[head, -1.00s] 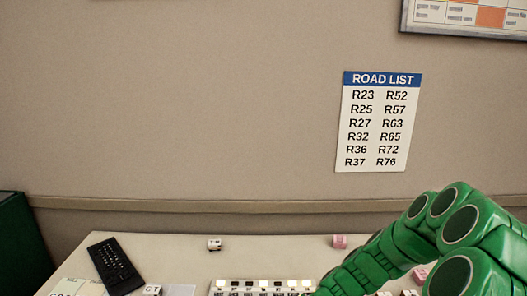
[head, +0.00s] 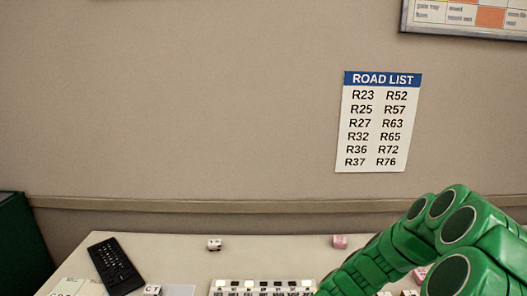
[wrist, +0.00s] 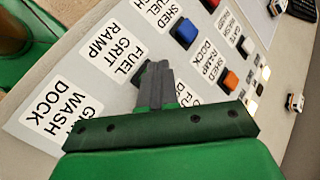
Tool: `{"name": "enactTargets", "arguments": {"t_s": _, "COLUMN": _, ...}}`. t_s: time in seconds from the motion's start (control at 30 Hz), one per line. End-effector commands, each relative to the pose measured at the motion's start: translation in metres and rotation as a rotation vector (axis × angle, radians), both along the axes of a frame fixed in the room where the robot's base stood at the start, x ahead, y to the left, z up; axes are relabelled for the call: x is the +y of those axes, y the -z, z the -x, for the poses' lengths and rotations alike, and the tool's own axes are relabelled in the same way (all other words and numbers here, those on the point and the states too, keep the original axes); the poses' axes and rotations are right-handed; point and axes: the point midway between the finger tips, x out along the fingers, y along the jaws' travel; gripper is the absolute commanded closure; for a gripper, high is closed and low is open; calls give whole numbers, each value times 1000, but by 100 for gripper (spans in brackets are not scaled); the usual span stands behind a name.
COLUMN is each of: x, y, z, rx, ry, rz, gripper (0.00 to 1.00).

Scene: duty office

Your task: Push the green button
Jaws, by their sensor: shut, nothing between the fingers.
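My gripper (wrist: 153,75) is shut and empty in the wrist view. Its dark fingers reach over a pale panel (wrist: 50,70), with the tips beside the label "FUEL GRIT RAMP" (wrist: 115,45). I cannot tell whether the tips touch the panel. No green button shows clearly; the fingers and the green gripper body hide part of the panel. A blue button (wrist: 185,32) and an orange button (wrist: 231,80) are visible to the right of the fingers. In the head view the gripper's fingers are out of sight.
The panel has more labels, such as "SHED RAMP DOCK" (wrist: 212,63). In the head view, a light desk (head: 185,250) holds a black keypad (head: 116,264), a row of keys (head: 263,286) and small white and pink blocks. A road list (head: 378,122) hangs on the wall.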

Motion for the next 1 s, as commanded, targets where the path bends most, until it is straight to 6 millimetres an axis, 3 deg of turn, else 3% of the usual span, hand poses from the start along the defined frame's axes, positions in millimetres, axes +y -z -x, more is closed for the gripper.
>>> {"name": "enactTargets", "arguments": {"t_s": 1.0, "x": 0, "y": -12, "z": 1, "rx": 0, "ry": -2, "rz": 0, "gripper": 100}}
